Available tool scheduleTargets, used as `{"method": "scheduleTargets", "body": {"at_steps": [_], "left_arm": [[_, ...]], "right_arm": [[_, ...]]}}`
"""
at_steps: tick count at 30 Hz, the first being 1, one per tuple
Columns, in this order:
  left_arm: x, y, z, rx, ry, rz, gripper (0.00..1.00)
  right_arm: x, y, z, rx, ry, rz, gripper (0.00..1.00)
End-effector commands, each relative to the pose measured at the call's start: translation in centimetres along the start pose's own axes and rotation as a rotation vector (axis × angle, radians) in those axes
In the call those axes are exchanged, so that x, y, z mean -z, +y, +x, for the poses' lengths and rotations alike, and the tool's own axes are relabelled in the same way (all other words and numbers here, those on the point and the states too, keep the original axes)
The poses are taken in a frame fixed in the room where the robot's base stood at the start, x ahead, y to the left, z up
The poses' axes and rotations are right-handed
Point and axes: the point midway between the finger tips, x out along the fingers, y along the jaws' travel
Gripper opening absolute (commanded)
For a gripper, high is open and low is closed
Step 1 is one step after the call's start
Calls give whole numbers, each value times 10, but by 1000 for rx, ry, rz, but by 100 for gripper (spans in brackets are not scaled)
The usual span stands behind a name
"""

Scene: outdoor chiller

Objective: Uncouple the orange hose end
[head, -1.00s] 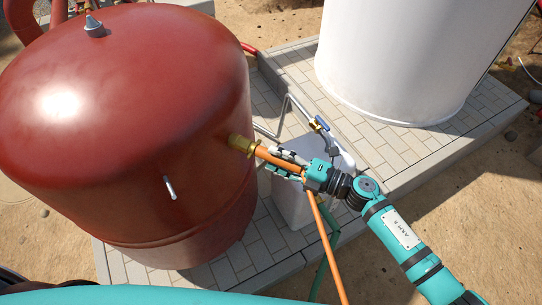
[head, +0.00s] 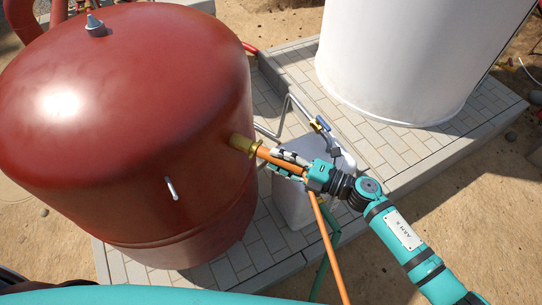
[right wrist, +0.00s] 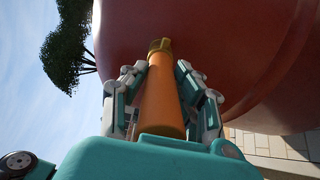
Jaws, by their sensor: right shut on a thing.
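The orange hose end (head: 283,163) points at the side of the red tank, and its hose hangs down from my gripper to the bottom of the head view. A brass coupling (head: 243,146) sits between it and the tank wall. My right gripper (head: 280,162) is shut on the orange hose end, just behind the brass. In the right wrist view, the fingers lie on both sides of the hose end (right wrist: 160,103), with the brass coupling (right wrist: 160,45) beyond the fingertips. I cannot tell whether hose end and coupling are still joined. My left gripper is not in view.
The red tank (head: 120,110) fills the left. A white tank (head: 410,60) stands at the back right on paving. A green hose (head: 322,265) hangs below.

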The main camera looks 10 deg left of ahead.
Motion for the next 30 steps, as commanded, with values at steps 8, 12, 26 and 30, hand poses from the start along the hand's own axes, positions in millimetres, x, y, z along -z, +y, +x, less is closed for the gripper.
{"method": "scheduleTargets", "body": {"at_steps": [8,12,26,30], "left_arm": [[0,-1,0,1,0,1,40],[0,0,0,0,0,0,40],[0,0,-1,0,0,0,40],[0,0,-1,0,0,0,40]], "right_arm": [[0,-2,-8,5,0,0,0],[0,-2,-10,4,0,0,0],[0,-1,-40,3,0,1,0],[-1,-1,-50,4,-1,-1,0]]}}
